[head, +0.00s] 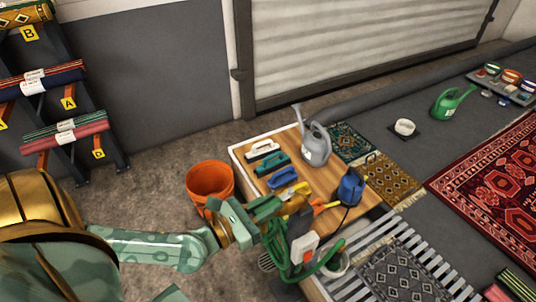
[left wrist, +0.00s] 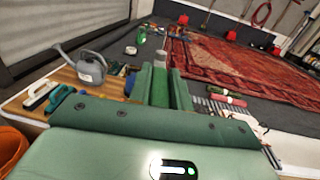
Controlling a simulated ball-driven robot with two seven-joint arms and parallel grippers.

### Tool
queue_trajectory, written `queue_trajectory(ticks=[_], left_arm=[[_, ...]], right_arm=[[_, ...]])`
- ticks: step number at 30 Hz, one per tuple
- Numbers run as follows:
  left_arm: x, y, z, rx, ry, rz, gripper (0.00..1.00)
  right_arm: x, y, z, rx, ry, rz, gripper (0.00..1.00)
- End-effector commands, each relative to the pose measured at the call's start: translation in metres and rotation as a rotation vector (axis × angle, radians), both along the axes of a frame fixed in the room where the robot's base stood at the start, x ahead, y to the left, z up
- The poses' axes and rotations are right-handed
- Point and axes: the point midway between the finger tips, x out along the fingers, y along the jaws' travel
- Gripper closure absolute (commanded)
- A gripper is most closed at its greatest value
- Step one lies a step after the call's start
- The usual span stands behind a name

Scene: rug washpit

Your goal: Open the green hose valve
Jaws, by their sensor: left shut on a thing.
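My left gripper (head: 276,211) reaches in from the left over the near edge of the wooden bench. Its fingers are shut on a green piece, which I take for the handle of the green hose valve (left wrist: 160,88), seen between the fingers in the left wrist view. A grey rounded top (left wrist: 160,58) shows just beyond the fingertips. In the head view the fingers hide most of the valve. A green hose (head: 292,272) hangs in loops just below the gripper. My right gripper is not in view.
The bench (head: 240,153) carries brushes, a grey watering can (head: 316,146) and a blue sprayer (head: 351,187) close to the gripper. An orange bucket (head: 209,178) stands left of the bench. A slatted rack (head: 345,290) with a small rug lies right of the hose.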

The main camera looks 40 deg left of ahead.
Motion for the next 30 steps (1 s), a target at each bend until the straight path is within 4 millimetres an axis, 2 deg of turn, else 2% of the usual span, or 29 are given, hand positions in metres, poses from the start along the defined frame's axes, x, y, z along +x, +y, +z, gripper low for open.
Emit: queue_trajectory(ticks=[18,19,21,30], left_arm=[[0.0000,-0.0001,-0.0003,0.001,0.001,-0.035,1.00],[0.0000,-0.0001,-0.0003,0.001,0.001,-0.035,0.72],[0.0001,-0.0001,-0.0002,0.001,0.001,-0.034,0.58],[0.0001,-0.0002,0.0001,0.001,0.000,-0.034,0.58]], right_arm=[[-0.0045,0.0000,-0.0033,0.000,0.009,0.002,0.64],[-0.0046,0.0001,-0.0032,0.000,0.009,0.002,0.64],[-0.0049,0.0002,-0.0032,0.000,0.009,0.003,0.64],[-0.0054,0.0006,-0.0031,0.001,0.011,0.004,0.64]])
